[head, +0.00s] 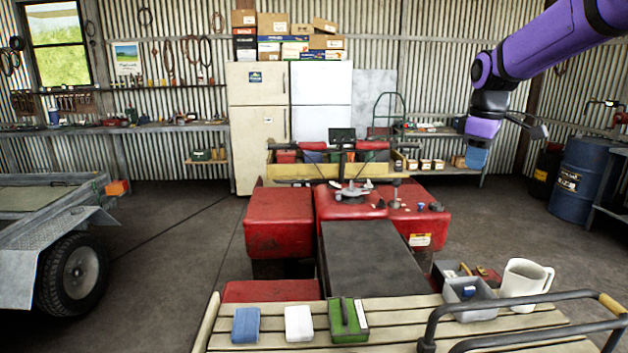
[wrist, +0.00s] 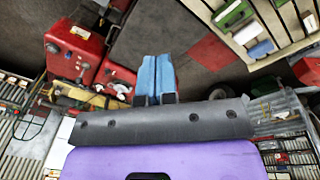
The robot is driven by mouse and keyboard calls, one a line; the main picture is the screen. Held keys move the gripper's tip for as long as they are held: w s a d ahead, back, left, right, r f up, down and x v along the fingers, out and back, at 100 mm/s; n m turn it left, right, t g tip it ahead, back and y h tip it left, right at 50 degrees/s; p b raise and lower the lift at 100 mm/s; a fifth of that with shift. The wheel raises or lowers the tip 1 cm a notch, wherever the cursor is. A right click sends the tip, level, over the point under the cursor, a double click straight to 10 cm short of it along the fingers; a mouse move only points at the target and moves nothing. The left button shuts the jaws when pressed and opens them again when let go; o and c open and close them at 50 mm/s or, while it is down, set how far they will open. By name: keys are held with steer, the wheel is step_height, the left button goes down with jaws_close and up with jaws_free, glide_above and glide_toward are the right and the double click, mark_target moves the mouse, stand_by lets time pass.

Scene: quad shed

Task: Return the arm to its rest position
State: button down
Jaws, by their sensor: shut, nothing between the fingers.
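My arm (head: 555,45) is purple and reaches in from the upper right of the head view, bent down at the wrist. My gripper (head: 477,158) hangs in the air with its blue fingers pointing down, right of the red quad (head: 280,215) and in front of the back shelf. In the wrist view the blue fingers of my gripper (wrist: 152,62) lie together, shut, with nothing seen between them. They look clear of everything around them.
A slatted wooden rack (head: 390,312) in front carries a blue block (head: 245,324), a white block (head: 298,322), a green box (head: 347,318), a grey bin (head: 470,298) and a white mug (head: 526,283). A blue drum (head: 580,180) stands at right, a trailer (head: 55,235) at left.

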steer(key=s+a+r+m+t, duration=0.1)
steer(key=s+a+r+m, duration=0.1)
steer(key=s, duration=0.6)
steer(key=s+a+r+m+t, duration=0.1)
steer(key=s+a+r+m, duration=0.15)
steer(key=s, duration=0.65)
steer(key=s+f+m+t, duration=0.1)
steer(key=s+f+m, duration=0.1)
steer(key=s, duration=0.6)
steer(key=s+f+m, duration=0.3)
steer(key=s, duration=0.5)
steer(key=shift+d+f+t, duration=0.25)
steer(key=shift+f+t, duration=0.05)
steer(key=shift+t, duration=0.1)
steer(key=shift+m, duration=0.25)
